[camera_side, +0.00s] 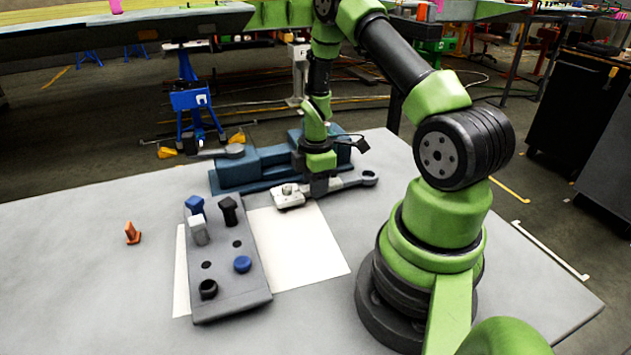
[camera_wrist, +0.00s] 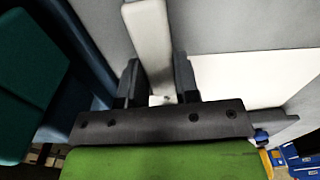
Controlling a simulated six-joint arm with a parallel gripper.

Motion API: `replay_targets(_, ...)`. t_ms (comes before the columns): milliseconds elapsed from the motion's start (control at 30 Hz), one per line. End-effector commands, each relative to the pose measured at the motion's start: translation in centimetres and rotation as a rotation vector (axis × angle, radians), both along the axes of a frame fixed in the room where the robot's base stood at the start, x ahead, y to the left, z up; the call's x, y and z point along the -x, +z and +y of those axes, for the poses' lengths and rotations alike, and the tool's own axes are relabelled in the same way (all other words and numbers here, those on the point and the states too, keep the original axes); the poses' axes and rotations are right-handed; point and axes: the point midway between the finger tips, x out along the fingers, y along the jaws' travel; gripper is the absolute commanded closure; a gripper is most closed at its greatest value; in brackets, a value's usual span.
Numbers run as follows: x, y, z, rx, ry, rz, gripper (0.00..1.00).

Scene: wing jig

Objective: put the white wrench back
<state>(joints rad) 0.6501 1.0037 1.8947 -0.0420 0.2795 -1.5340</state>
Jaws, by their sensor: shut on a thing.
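The white wrench (camera_side: 345,182) lies nearly level in the side view, with a ring end at the right and a pale, wider part (camera_side: 288,196) at the left. My gripper (camera_side: 319,187) is shut on it from above, around its middle. In the wrist view the wrench's pale bar (camera_wrist: 149,38) runs between the two fingers of my gripper (camera_wrist: 158,84). The fingers hide part of it. A dark blue holder (camera_side: 252,168) stands just behind the wrench. I cannot tell whether the wrench touches the table.
A grey block (camera_side: 222,277) with holes and several black, blue and white pegs stands to the left, partly on a white sheet (camera_side: 300,248). A small orange piece (camera_side: 132,233) stands at far left. The table's (camera_side: 70,290) front left is clear.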

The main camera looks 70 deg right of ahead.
Motion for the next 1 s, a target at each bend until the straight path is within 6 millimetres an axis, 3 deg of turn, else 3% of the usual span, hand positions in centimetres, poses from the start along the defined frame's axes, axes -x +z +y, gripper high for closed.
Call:
replay_targets(467, 0.0, -0.9, 0.0, 0.001, 0.0, -0.001, 1.0)
replay_targets(500, 0.0, -0.9, 0.0, 0.001, 0.0, -0.001, 0.61)
replay_targets(600, 0.0, -0.9, 0.0, 0.001, 0.0, -0.001, 0.41)
replay_targets(867, 0.0, -0.9, 0.0, -0.001, 0.0, 0.001, 0.41)
replay_targets(1000, -0.1, 0.1, -0.1, 0.001, 0.0, -0.003, 0.41)
